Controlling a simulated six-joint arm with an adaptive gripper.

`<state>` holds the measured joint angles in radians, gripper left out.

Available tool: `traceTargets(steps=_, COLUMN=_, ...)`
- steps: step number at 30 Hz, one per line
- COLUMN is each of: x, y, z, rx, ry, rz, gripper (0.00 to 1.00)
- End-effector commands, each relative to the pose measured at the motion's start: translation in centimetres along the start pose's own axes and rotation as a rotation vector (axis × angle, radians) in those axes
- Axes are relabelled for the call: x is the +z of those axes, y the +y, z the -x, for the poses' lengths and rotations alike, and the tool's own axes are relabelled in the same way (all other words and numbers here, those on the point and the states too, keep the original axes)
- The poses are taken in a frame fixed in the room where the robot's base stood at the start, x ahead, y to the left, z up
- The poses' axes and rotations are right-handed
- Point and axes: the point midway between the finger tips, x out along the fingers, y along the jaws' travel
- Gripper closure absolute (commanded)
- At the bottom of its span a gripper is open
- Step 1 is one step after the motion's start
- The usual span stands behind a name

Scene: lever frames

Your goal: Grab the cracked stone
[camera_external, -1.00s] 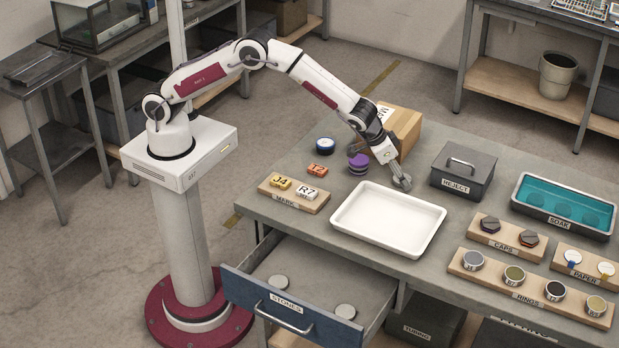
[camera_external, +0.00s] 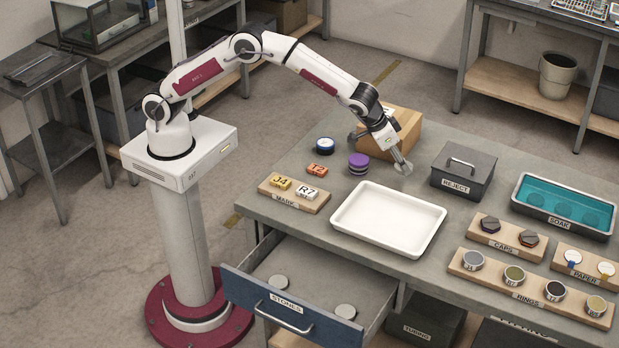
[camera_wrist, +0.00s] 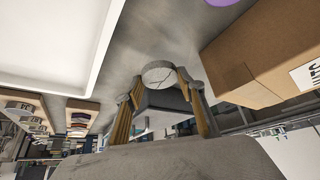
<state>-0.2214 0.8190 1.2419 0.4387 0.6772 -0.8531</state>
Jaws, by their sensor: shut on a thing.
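The cracked stone (camera_wrist: 160,72) is a pale grey round disc with thin dark lines on its face, in the wrist view. My gripper (camera_wrist: 161,82) is shut on it, one finger on each side. In the external view my gripper (camera_external: 401,165) holds the stone above the table, between the white tray (camera_external: 440,214) and the cardboard box (camera_external: 408,131). The stone is small and hard to make out there.
The grey REJECT box (camera_external: 464,172) with a lid handle stands right of my gripper. Purple discs (camera_external: 358,163) are stacked to its left. The teal SOAK tub (camera_external: 563,205) and the CAPS rack (camera_external: 508,237) are farther right. The white tray is empty.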

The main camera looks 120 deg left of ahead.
Motion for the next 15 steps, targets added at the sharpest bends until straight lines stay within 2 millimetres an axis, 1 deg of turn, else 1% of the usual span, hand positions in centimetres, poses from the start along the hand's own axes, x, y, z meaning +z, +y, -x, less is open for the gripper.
traceTargets(steps=1, x=-0.5, y=0.1, z=0.8, rx=0.002, ry=0.004, rz=0.0, gripper=0.83)
traceTargets(steps=6, x=-1.6, y=0.0, z=2.8, rx=0.001, ry=0.002, rz=0.0, gripper=0.83)
traceTargets(steps=10, x=-2.3, y=0.0, z=3.9, rx=0.001, ry=0.002, rz=0.0, gripper=0.83)
traceTargets(steps=15, x=-2.6, y=0.0, z=4.5, rx=0.001, ry=0.001, rz=-0.001, gripper=0.83)
